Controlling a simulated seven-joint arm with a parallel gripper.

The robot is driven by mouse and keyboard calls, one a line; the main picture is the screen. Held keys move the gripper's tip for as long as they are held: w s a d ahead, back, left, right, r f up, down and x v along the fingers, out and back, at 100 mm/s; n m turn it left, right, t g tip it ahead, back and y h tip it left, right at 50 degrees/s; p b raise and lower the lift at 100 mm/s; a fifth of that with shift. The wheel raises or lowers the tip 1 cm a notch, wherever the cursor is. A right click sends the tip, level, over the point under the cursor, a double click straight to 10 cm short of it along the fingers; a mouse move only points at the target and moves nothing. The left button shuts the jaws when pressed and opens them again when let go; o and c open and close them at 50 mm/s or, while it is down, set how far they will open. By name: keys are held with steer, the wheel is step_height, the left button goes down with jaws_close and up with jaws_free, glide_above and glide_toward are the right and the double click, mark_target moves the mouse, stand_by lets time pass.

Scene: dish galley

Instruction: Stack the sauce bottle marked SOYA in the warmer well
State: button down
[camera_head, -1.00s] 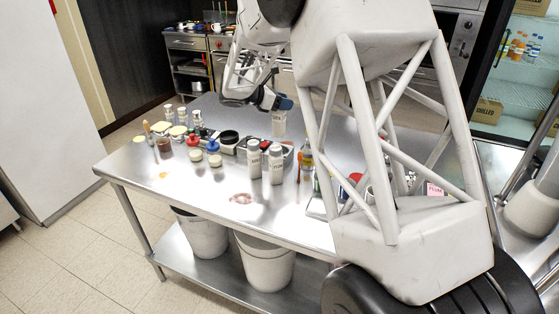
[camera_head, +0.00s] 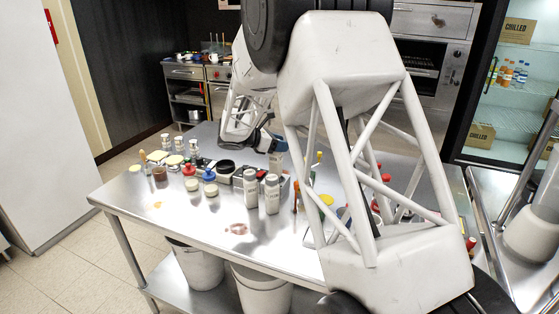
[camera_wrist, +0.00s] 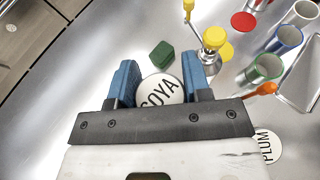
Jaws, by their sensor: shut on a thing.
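The SOYA bottle shows in the wrist view as a round white top (camera_wrist: 160,91) with dark SOYA lettering, between the two blue fingers. My gripper (camera_wrist: 160,82) is shut on it. In the head view my gripper (camera_head: 268,143) holds the white bottle (camera_head: 277,160) near the table's middle, behind two standing white bottles. The held bottle's lower end is hidden behind things in front, so I cannot tell whether it touches anything. I cannot clearly make out the warmer well in either view.
In the wrist view are a green block (camera_wrist: 162,54), a yellow-topped steel bottle (camera_wrist: 213,40), a PLUM top (camera_wrist: 268,145) and coloured cups. The table's front left is mostly clear.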

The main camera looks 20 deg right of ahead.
mark_target(280, 158)
steer(key=shift+f, duration=0.25)
steer(key=shift+f, duration=2.8)
steer(key=c, duration=0.6)
jaws_free()
steer(key=shift+o, duration=0.2)
steer(key=shift+a+r, duration=0.1)
steer(key=shift+r, duration=0.25)
steer(key=v, duration=1.1)
steer(key=shift+a+r, duration=0.2)
steer(key=shift+a, duration=0.15)
